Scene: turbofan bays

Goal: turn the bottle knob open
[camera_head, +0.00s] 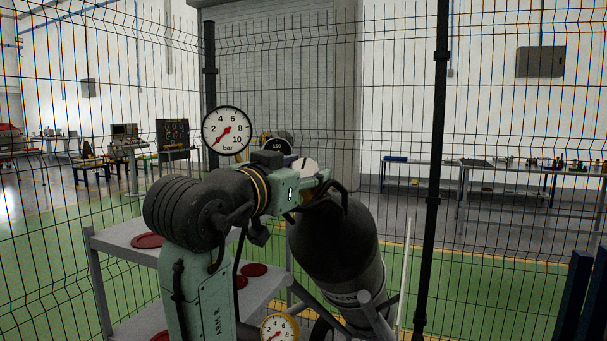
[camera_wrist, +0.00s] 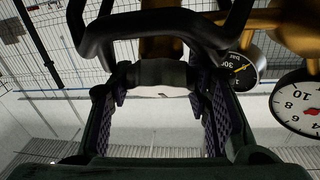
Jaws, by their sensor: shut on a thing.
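The bottle (camera_head: 335,240) is a dark cylinder that leans in the trolley frame at the centre. Its knob (camera_wrist: 160,73) is a dark, rounded piece with a pale face, in front of the brass valve (camera_wrist: 162,46) in the wrist view. My gripper (camera_wrist: 162,88) has one purple-padded finger on each side of the knob and is shut on it. In the head view my arm's end is over the bottle's neck and largely hides the valve. How far the knob is turned cannot be told.
A large gauge (camera_head: 227,130) and a smaller dark gauge (camera_head: 276,147) stand close beside my wrist. Black guard bars (camera_wrist: 150,27) cross near my fingers. A grey trolley shelf (camera_head: 125,240) with red discs is at left. Wire fencing (camera_head: 400,120) stands behind.

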